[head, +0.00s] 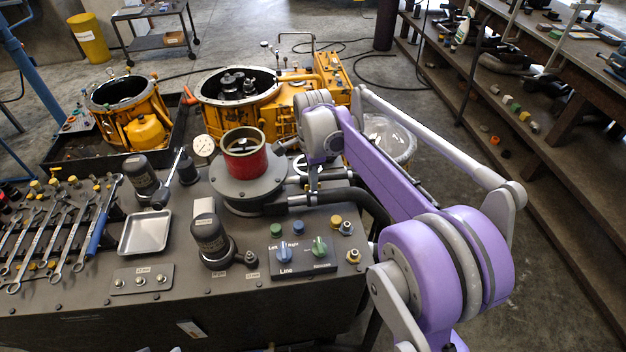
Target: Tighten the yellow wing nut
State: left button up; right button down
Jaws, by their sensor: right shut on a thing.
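I cannot clearly make out a yellow wing nut. My right gripper (313,187) points down beside the dark pipe fitting, right of the round flange (245,185) with the red cylinder (244,160). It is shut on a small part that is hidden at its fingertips. A yellow round knob (335,221) stands on the bench top to the right and in front of the gripper. My left gripper is not in view.
The dark bench top holds a control box (303,255) with knobs, a metal tray (146,232), a black cylinder (209,236) and several wrenches (62,235). A dark hose (345,196) runs right of the flange. Yellow housings (240,100) stand behind.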

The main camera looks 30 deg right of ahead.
jog(key=shift+m, duration=0.6)
jog(key=c, duration=1)
grip_release()
notch_tip(320, 180, up, 11)
jog(key=shift+p, duration=0.35)
jog(key=shift+f, duration=0.1)
jog(key=s+a+f+n+t, duration=0.2)
jog(key=s+a+f+n, duration=0.2)
jog(key=s+f+n, duration=0.3)
jog(key=s+a+f+n+t, duration=0.3)
jog(key=s+f+n, duration=0.5)
jog(key=s+n, duration=0.6)
jog(key=shift+s+a+n, duration=0.4)
jog(key=shift+s+a, duration=0.5)
jog(key=shift+s, duration=0.35)
